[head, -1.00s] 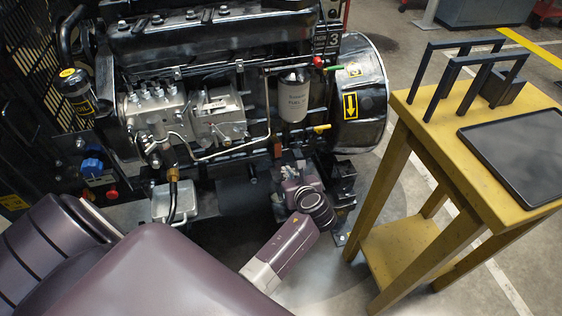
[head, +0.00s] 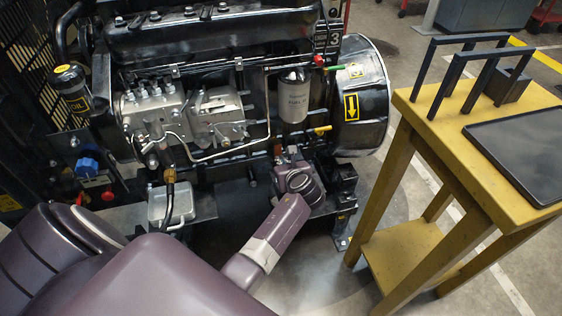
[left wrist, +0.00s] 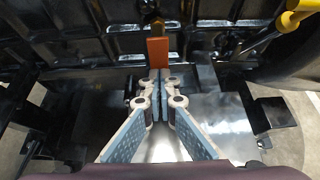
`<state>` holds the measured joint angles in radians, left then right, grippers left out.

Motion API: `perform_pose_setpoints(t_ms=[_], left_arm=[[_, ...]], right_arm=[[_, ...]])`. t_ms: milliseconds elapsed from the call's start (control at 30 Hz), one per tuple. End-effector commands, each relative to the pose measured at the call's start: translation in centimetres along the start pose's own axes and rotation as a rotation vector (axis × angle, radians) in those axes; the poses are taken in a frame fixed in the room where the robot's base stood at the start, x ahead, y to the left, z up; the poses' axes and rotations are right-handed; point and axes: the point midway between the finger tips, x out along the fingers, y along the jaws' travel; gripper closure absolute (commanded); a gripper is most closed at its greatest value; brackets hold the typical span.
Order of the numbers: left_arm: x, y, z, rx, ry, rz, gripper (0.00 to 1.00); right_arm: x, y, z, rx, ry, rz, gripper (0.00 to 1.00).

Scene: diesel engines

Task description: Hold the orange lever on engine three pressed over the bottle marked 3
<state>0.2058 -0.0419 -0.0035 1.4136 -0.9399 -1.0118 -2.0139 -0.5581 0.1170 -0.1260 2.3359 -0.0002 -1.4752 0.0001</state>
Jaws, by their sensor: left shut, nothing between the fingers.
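The orange lever (left wrist: 158,51) shows in the left wrist view, upright in front of the dark engine underside. My left gripper (left wrist: 160,76) is shut and empty, its fingertips just below the lever in that picture. I cannot tell whether they touch it. In the head view my left wrist is low beside engine three (head: 215,105), and the fingers are mostly hidden. A plate with a 3 (head: 333,41) is on the engine's upper right. I cannot make out the bottle marked 3 in either view. My right gripper is not in view.
A yellow table (head: 408,103) with a dark tray (head: 520,150) and dark frame handles (head: 470,75) stands at the right. A yellow handle (head: 322,129) sticks out above my left wrist; one also shows at the upper right of the wrist view (left wrist: 290,20). Floor is open between engine and table.

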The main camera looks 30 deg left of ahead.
Motion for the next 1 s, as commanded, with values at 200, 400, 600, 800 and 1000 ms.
perform_pose_setpoints(t_ms=[200,400,600,800,1000], left_arm=[[0.6,0.1,-0.5,0.004,-0.054,0.004,1.0],[0.9,0.0,0.3,0.004,-0.138,0.001,1.0],[1.3,0.0,-0.1,0.0,-0.135,0.001,1.0],[1.3,0.0,-0.1,-0.001,-0.136,0.0,1.0],[1.3,0.0,-0.1,-0.001,-0.136,0.0,1.0]], right_arm=[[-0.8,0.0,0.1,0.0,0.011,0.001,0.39],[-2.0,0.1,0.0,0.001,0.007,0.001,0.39],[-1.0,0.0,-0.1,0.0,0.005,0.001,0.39],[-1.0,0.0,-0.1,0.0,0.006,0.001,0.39],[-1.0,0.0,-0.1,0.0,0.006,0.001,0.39]])
